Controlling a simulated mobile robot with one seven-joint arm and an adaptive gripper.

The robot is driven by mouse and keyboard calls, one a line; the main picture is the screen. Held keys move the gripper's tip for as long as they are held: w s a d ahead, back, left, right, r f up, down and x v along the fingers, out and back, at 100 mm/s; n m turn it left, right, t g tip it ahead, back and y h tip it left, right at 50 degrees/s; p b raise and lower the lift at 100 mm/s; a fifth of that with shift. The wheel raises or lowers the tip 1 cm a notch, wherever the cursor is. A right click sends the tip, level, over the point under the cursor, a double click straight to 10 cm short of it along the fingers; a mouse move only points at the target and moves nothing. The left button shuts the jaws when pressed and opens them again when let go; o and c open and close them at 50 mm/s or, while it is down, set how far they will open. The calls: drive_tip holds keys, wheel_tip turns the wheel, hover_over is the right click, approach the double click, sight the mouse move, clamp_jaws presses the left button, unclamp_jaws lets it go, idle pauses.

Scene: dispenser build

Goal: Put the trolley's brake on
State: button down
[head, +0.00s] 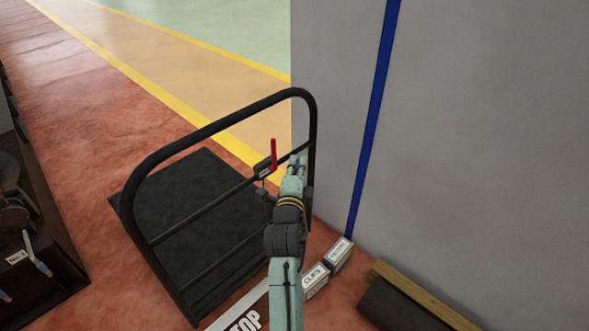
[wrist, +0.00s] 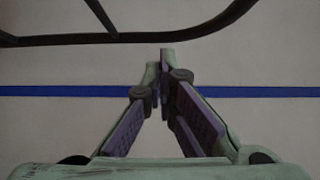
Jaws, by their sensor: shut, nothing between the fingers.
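The trolley has a black flat bed (head: 186,200) and a black tubular handle frame (head: 215,125). A red brake lever (head: 273,154) stands upright on a small dark block with a pale label (head: 264,172), on a crossbar of the frame. My gripper (head: 298,158) is just right of the lever in the head view and appears apart from it. Its fingers, also in the wrist view (wrist: 163,58), are shut and empty. Dark tubing of the frame (wrist: 75,40) crosses the top of the wrist view. The lever does not show there. My arm hides part of the frame's right side.
A grey wall (head: 480,130) with a blue stripe (head: 375,100) stands at the right. Small labelled boxes (head: 314,281), a floor plate reading STOP (head: 243,318) and a wooden beam (head: 420,297) lie near the trolley. A dark bench (head: 40,240) is at left. The floor beyond is clear.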

drive_tip(key=w+a+p, duration=0.1)
drive_tip(key=w, duration=0.1)
drive_tip(key=w+a+p, duration=0.1)
drive_tip(key=w+a, duration=0.1)
drive_tip(key=shift+a, duration=0.1)
drive_tip(key=shift+f+b, duration=0.2)
drive_tip(key=shift+b, duration=0.55)
drive_tip(key=shift+s+a+r+t+b, duration=0.1)
drive_tip(key=shift+s+t+b, duration=0.05)
drive_tip(key=shift+t+b, duration=0.2)
